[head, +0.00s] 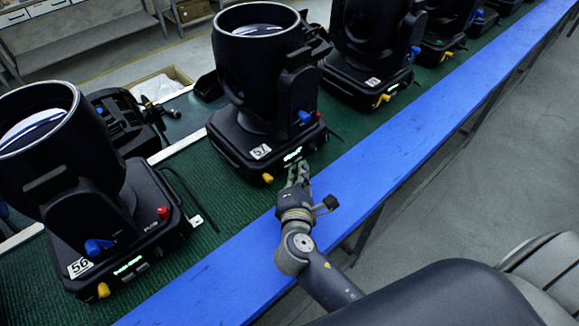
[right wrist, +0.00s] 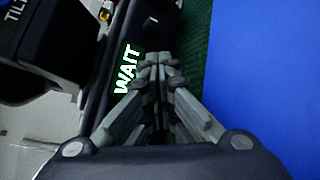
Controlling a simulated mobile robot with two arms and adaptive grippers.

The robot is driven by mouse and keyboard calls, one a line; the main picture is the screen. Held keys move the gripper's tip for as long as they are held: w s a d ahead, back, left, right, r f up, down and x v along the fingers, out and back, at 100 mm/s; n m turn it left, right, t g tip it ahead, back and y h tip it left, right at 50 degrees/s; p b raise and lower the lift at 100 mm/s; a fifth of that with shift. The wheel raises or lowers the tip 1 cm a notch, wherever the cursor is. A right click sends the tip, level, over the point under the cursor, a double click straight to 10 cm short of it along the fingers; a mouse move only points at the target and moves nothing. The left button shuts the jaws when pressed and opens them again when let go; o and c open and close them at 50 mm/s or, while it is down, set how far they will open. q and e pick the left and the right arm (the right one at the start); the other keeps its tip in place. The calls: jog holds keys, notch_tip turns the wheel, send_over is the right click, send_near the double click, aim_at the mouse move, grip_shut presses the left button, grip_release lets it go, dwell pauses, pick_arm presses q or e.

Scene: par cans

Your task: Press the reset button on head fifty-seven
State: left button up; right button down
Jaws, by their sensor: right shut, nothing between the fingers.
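Head fifty-seven (head: 262,85) is a black moving-head lamp standing on the green mat, with a white "57" label (head: 260,151) on its base. Its lit display (head: 292,155) is on the base front; in the right wrist view the display (right wrist: 126,70) reads "WAIT". A yellow knob (head: 268,178) is at the base's lower corner. My right gripper (head: 298,168) is shut and empty, its fingertips close to the base front just beside the display. In the right wrist view the closed fingertips (right wrist: 153,60) hide part of the base. I cannot make out a reset button. My left gripper is not in view.
Head fifty-six (head: 75,200) stands at the left with blue, red and yellow parts. Head fifty-eight or similar (head: 368,45), its label too small to read, stands behind to the right. The blue bench edge (head: 400,140) runs diagonally in front and is clear.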

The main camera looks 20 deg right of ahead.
jog(key=shift+s+d, duration=0.25)
jog(key=shift+s, duration=0.45)
jog(key=shift+s+d+p, duration=0.15)
jog(key=shift+s+p, duration=0.2)
jog(key=shift+s+d, duration=0.2)
jog(key=shift+s, duration=0.45)
jog(key=shift+s+d, duration=0.25)
jog(key=shift+s, duration=0.45)
jog(key=shift+s+d, duration=0.2)
jog(key=shift+s, duration=0.45)
